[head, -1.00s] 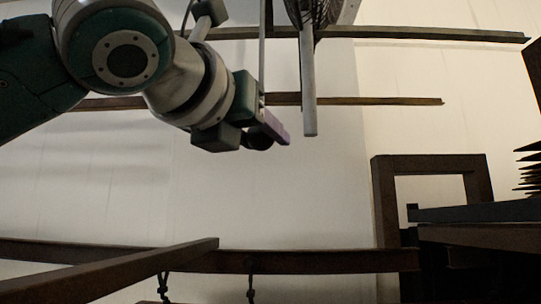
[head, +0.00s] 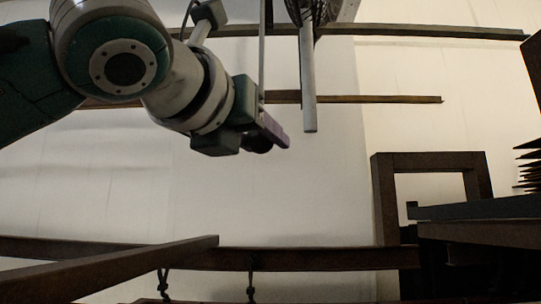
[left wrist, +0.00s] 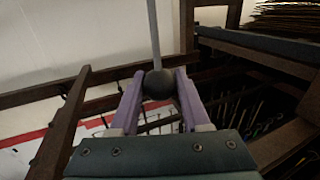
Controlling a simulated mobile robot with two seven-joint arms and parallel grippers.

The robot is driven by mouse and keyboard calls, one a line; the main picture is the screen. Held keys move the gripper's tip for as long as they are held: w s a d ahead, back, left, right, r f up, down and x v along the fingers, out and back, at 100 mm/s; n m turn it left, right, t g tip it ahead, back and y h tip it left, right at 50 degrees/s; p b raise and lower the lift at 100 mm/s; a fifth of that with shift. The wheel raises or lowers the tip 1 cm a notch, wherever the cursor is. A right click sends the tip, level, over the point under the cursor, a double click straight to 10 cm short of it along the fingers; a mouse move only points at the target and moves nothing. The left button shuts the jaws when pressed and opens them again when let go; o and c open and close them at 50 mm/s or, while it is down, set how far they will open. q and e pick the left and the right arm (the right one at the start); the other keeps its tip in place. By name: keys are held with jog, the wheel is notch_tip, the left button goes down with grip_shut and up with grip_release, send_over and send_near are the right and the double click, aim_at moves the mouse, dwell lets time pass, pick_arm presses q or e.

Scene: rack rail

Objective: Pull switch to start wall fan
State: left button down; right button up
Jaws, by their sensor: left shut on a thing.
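The wall fan (head: 316,10) shows only in part at the top edge of the head view, with a grey post (head: 309,85) below it. A thin grey pull cord (head: 262,60) hangs to its left and ends in a dark ball. My left gripper (head: 277,137) is at the cord's lower end. In the left wrist view its purple fingers (left wrist: 158,88) are shut on the dark ball (left wrist: 158,84), one on each side, and the cord (left wrist: 154,35) rises from it. The ball is partly hidden in the head view. My right gripper is not in view.
Long rails (head: 430,32) run along the pale wall behind. A brown rack frame (head: 384,200) and dark shelves (head: 475,212) stand at right. A brown beam (head: 130,266) crosses the lower left, with hooks (head: 251,285) hanging below. The wall area under the gripper is clear.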

pick_arm(q)
jog(key=shift+f, duration=0.55)
jog(key=shift+r+p, duration=0.6)
jog(key=shift+r, duration=0.55)
jog(key=shift+c, duration=1.2)
grip_release()
